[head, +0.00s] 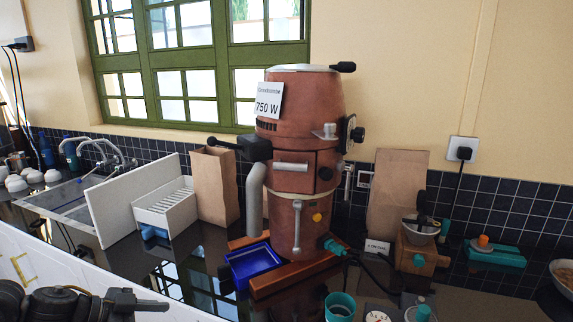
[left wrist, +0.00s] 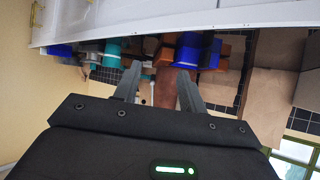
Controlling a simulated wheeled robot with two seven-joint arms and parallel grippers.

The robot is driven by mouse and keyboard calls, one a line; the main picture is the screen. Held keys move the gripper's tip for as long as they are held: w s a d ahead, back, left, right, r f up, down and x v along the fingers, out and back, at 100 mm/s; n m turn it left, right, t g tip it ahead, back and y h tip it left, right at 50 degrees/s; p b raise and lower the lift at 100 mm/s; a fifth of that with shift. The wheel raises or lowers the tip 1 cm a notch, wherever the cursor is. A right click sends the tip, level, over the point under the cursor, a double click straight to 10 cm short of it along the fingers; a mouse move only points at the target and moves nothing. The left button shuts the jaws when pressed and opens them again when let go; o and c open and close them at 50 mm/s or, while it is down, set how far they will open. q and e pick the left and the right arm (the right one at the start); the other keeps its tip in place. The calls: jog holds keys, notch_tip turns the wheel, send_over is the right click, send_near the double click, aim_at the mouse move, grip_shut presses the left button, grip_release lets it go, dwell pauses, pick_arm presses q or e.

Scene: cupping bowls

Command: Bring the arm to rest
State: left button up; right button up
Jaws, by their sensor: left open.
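My left arm (head: 85,303) shows as dark links at the bottom left corner of the head view, in front of a white panel edge. In the left wrist view my left gripper (left wrist: 158,82) has its two dark fingers apart with nothing between them. The wrist picture is tilted far over, with the counter things hanging from the top. My right gripper is in neither view.
A copper-coloured roaster (head: 300,150) stands on the dark counter with a blue tray (head: 252,266) at its foot. White bowls (head: 34,177) sit by the sink (head: 75,195). A teal cup (head: 340,306) and a grinder (head: 418,245) stand at the right.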

pick_arm(q)
jog(key=s+d+f+n+t+y, duration=0.1)
jog(key=d+f+n+t+y, duration=0.3)
jog(key=d+f, duration=0.4)
jog(key=s+a+f+n+g+y, duration=0.35)
jog(key=s+f, duration=0.35)
jog(key=s, duration=0.5)
jog(key=s+a+f+n+g+y, duration=0.2)
jog(key=s+f+n+g, duration=0.15)
jog(key=s+f, duration=0.65)
notch_tip(320, 180, down, 21)
jog(key=s+m+g, duration=0.1)
jog(key=s, duration=0.1)
jog(key=s+a+f+g, duration=0.1)
jog(key=s+a+f, duration=0.1)
jog(key=s+f, duration=1.5)
jog(key=shift+a+f+m, duration=0.3)
jog(key=shift+a+f, duration=0.05)
jog(key=shift+f, duration=0.1)
